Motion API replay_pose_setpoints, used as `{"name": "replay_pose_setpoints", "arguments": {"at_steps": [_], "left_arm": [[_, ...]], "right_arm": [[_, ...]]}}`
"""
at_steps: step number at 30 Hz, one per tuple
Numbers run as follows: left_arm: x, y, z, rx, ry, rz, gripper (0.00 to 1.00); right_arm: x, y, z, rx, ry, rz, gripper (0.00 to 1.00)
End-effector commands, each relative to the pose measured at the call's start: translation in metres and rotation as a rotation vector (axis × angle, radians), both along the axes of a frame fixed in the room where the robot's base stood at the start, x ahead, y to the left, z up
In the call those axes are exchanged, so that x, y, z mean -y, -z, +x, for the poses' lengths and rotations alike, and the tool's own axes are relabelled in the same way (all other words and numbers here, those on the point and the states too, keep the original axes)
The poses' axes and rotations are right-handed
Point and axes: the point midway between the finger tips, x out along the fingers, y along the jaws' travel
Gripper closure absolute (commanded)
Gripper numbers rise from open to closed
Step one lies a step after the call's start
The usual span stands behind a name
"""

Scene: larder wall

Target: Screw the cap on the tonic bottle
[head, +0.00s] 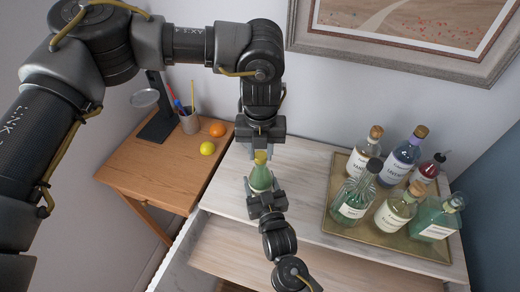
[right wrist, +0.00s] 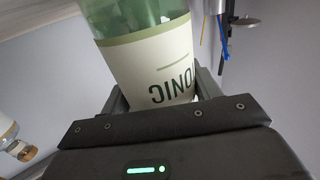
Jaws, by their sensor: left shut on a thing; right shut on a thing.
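The tonic bottle (head: 261,179) is green with a cream label and stands upright above the pale cabinet top. My right gripper (head: 265,194) is shut around its lower body. In the right wrist view, the bottle's label (right wrist: 150,72) shows part of the word "TONIC" between the fingers of my right gripper (right wrist: 165,100). The yellow cap (head: 261,156) is at the top of the bottle's neck, in line with it. My left gripper (head: 261,144) points down from above and is shut on the cap. I cannot tell how far the cap is threaded.
A brass tray (head: 398,238) with several bottles stands on the right of the cabinet top (head: 305,170). An open drawer (head: 290,255) is in front.

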Motion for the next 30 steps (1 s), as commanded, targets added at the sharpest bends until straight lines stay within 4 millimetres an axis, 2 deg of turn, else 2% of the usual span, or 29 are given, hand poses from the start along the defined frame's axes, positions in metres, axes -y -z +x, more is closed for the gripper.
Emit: {"name": "replay_pose_setpoints", "arguments": {"at_steps": [24,30], "left_arm": [[-0.0016,0.0,0.0036,0.001,2.084,0.007,0.92],[-0.0017,0.0005,0.004,-0.003,2.535,0.008,0.92]], "right_arm": [[0.0003,-0.0021,0.0001,0.005,0.001,0.003,1.0],[0.0001,-0.0021,-0.0002,0.005,0.001,0.003,1.0]]}}
